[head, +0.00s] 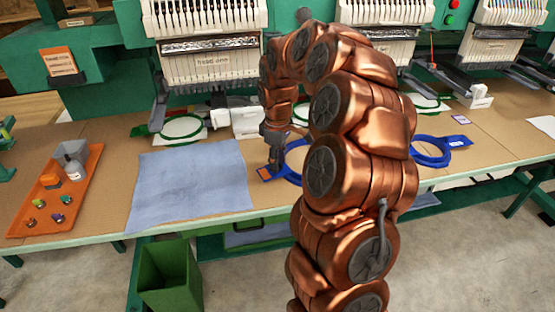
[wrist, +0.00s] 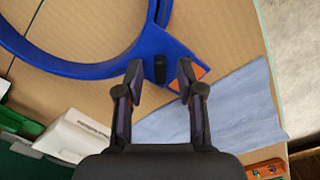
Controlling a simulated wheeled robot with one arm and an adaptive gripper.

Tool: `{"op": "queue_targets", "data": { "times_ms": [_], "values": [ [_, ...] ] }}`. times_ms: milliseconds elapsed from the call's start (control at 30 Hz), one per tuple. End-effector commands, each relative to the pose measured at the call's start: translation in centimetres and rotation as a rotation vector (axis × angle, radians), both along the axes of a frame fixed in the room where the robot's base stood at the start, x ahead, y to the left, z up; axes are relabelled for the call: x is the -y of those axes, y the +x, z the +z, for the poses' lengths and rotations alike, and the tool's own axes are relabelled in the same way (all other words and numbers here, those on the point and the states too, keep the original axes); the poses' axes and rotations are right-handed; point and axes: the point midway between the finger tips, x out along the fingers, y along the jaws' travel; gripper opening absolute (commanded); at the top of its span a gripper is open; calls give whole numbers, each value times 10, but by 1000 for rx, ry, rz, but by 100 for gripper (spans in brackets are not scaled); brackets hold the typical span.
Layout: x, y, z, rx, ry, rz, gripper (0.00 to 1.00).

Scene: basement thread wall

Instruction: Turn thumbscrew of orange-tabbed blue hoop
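The blue hoop (head: 289,177) lies on the table, mostly hidden behind my arm in the head view. Its orange tab (head: 265,173) points left. In the wrist view the hoop (wrist: 75,70) fills the upper left, with the orange tab (wrist: 201,71) right of the fingers. The dark thumbscrew (wrist: 160,69) stands on the hoop's blue bracket. My gripper (wrist: 160,75) is open, with one fingertip on each side of the thumbscrew and visible gaps. I cannot tell the fingers' height over it. In the head view my gripper (head: 274,148) points down at the hoop's tab end.
A blue cloth (head: 190,180) lies left of the hoop. A second blue hoop (head: 430,158) lies right of my arm. Embroidery machines (head: 208,60) line the back. A green bin (head: 168,278) stands below the table.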

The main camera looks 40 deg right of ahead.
Motion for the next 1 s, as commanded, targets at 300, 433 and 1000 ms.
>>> {"op": "queue_targets", "data": {
  "times_ms": [300,433,1000],
  "values": [
    [0,1,26,3,-2,1,38],
    [1,2,52,7,-2,-1,38],
    [0,0,119,1,0,0,38]
  ]
}}
